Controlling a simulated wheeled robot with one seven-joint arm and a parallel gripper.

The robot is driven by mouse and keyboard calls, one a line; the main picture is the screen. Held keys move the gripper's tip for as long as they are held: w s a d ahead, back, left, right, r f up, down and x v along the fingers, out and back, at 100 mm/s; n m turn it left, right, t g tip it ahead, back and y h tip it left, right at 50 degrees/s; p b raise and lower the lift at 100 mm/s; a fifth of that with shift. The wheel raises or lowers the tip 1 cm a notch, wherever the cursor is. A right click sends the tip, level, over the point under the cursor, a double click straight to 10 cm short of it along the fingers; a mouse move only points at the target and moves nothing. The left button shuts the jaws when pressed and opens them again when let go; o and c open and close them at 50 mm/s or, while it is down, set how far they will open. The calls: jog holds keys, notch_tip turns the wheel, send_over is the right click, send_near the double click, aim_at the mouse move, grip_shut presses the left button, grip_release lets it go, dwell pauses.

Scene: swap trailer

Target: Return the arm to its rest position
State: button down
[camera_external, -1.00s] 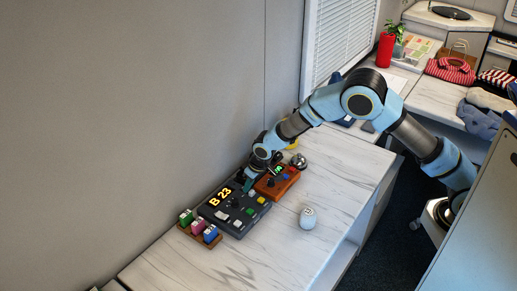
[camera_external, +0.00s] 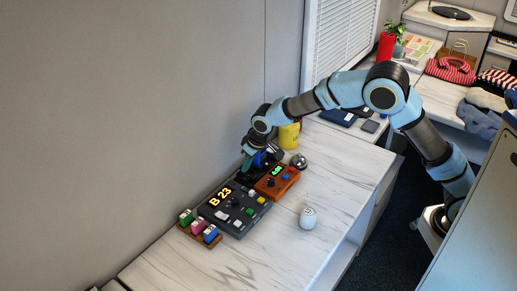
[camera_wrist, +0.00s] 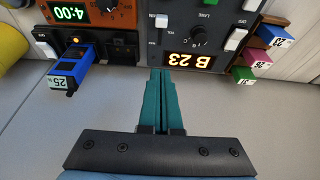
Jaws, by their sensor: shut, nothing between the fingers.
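My arm (camera_external: 385,97) reaches from the right over the white table (camera_external: 330,180). My gripper (camera_external: 246,164) hangs near the wall, behind the dark control panel. In the wrist view its two teal fingers (camera_wrist: 167,103) are together with nothing between them. The panel (camera_external: 233,208) shows "B 23" on its display; the panel also shows in the wrist view (camera_wrist: 205,35). The fingertips appear close to the panel's edge in the wrist view; I cannot tell whether they touch it.
An orange box (camera_external: 276,181) with a green display stands beside the panel. A blue block marked 25 (camera_wrist: 70,78) is by it. Coloured tagged blocks (camera_external: 197,226) sit left of the panel. A white ball (camera_external: 308,218), a silver bell (camera_external: 298,161) and a yellow cup (camera_external: 289,136) stand nearby.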

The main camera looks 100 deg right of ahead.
dwell(0.4)
jog(key=s+a+r+n+y, duration=0.15)
jog(key=s+a, duration=0.35)
jog(key=a, duration=0.6)
jog(key=s+a+r+n, duration=0.1)
jog(key=s+a+n, duration=0.3)
jog(key=a, duration=0.7)
jog(key=s+a+n, duration=0.1)
jog(key=s+a, duration=0.5)
jog(key=s, duration=0.2)
jog(key=s+a+f+n+g, duration=0.1)
jog(key=s+a, duration=0.5)
jog(key=s, duration=0.2)
jog(key=shift+s+f+y, duration=0.2)
jog(key=shift+f+y, duration=0.05)
jog(key=shift+y, duration=0.2)
jog(key=shift+w, duration=0.15)
